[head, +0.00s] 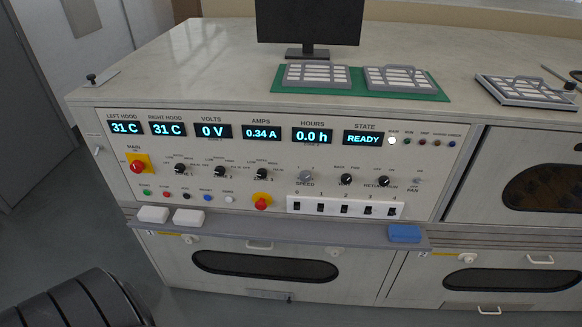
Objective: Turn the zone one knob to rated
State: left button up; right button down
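The control panel (270,150) faces me on the front of a large bench. A row of three black zone knobs sits below its displays. The leftmost, which appears to be the zone one knob (180,169), is between the red main switch and the middle zone knob (219,176). The third zone knob (261,173) is to the right. The small print around the knobs is too blurred to read its setting surely. The displays read 31 C, 31 C, 0 V, 0.34 A, 0.0 h and READY. Neither gripper is in view.
The red main switch (138,166) on a yellow plate is left of the knobs. Small buttons and a red mushroom button (262,203) lie below them. A grey ledge (280,235) juts out underneath, holding white blocks (188,217) and a blue block (404,233).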

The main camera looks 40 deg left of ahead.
aim_at(179, 169)
jog(key=u, duration=1.95)
